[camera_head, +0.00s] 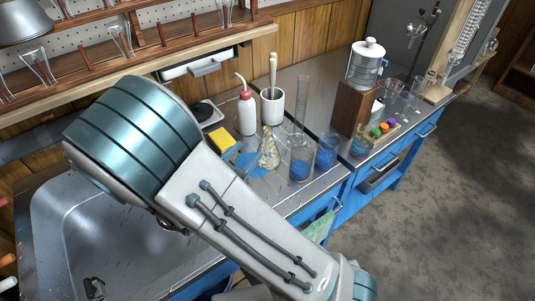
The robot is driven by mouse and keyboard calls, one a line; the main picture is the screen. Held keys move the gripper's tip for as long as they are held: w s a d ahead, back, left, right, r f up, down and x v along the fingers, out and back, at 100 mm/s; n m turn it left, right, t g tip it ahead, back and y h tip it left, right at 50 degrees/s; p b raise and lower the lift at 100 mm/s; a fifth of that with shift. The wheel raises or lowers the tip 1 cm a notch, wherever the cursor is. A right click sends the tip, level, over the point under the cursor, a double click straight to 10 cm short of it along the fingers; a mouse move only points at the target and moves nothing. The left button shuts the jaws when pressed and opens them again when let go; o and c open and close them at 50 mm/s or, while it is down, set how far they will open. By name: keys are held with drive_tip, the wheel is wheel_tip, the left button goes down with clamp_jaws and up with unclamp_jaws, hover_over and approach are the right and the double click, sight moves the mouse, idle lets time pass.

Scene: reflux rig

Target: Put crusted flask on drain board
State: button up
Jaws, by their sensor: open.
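The crusted flask (268,153) is a clear conical flask with yellowish specks on its glass. It stands upright on the steel counter, just right of my arm, beside a blue patch on the counter. A wooden rack with reddish pegs (163,35) runs along the wall at the upper left and holds several pieces of clear glassware; it looks like the drain board, but I cannot tell for certain. My arm crosses the middle of the picture in front of the sink and counter. My gripper is outside the picture.
A steel sink (70,215) lies at the left.

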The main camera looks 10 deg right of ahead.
sight(265, 133)
drive_tip(key=x, duration=1.3)
drive_tip(key=shift+f, duration=0.1)
drive_tip(key=shift+a, duration=0.1)
clamp_jaws()
